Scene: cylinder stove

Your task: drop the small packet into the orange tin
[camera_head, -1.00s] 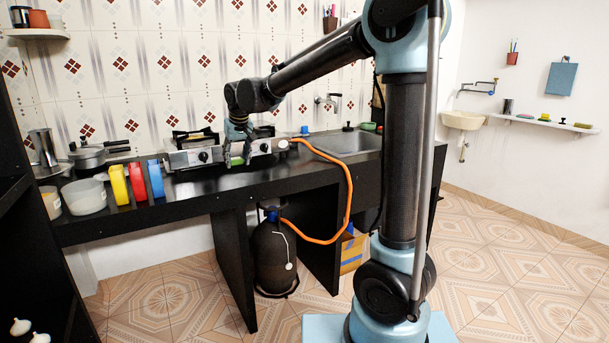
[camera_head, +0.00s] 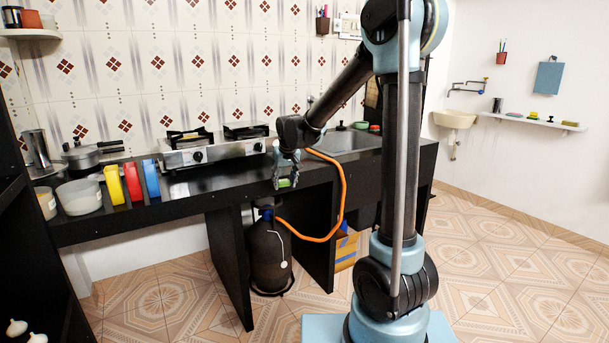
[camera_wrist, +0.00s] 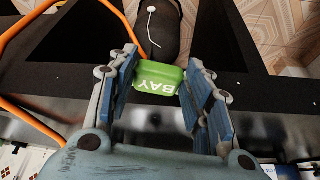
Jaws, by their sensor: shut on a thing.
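The small packet is green with white lettering reading "BAY" (camera_wrist: 158,78). It is held between the fingertips of my gripper (camera_wrist: 160,68) in the wrist view. In the head view the packet (camera_head: 285,183) is a small green patch at the end of my gripper (camera_head: 287,180), in front of the counter's front edge. An orange-brown cup-like container, likely the orange tin (camera_head: 32,19), stands on the small wall shelf at the upper left, far from my gripper. Its inside cannot be seen.
The black counter (camera_head: 190,187) carries a stove (camera_head: 215,150), yellow, red and blue boxes, a translucent tub (camera_head: 79,198) and a pot (camera_head: 82,155). An orange hose (camera_head: 343,195) runs to a dark gas cylinder (camera_head: 265,255) below. A dark container stands beside the orange-brown one.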

